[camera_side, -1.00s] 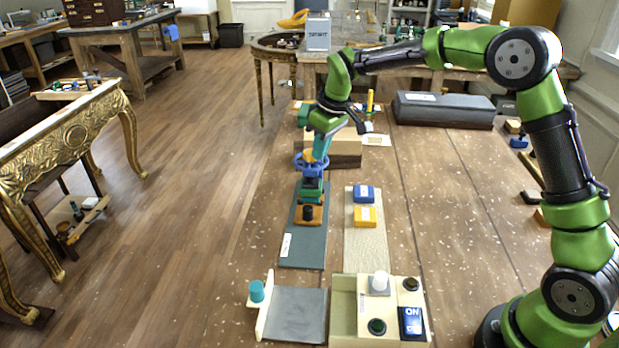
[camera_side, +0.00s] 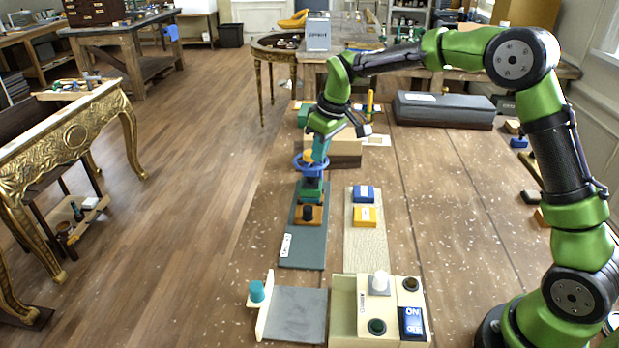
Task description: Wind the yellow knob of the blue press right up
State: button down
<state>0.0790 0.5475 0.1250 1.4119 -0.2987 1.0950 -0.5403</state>
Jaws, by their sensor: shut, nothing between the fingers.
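The blue press stands on the dark end of a long grey-green board (camera_side: 303,252). Its blue ring-shaped top (camera_side: 298,165) is partly covered by my gripper. A small yellow knob (camera_side: 308,156) shows at the ring, just left of my fingers. Below the ring are a dark green body and an orange-brown base with a black round piece (camera_side: 308,213). My gripper (camera_side: 319,152) points down at the knob from above and right, its teal fingers shut with nothing between them. Whether the fingertips touch the knob or ring cannot be told.
A blue block (camera_side: 364,193) and a yellow block (camera_side: 365,216) sit on a pale board to the right. A cream control box (camera_side: 345,310) with buttons stands in front. A tan box (camera_side: 347,148) is close behind the gripper. The table's right half is largely clear.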

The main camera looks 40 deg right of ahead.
jog(key=shift+d+f, duration=0.5)
jog(key=shift+w+d, duration=0.2)
jog(key=shift+d, duration=0.95)
jog(key=shift+w+d, duration=0.1)
jog(key=shift+d, duration=0.05)
notch_tip(320, 180, up, 6)
jog(key=shift+s+r, duration=0.25)
jog(key=shift+s, duration=0.05)
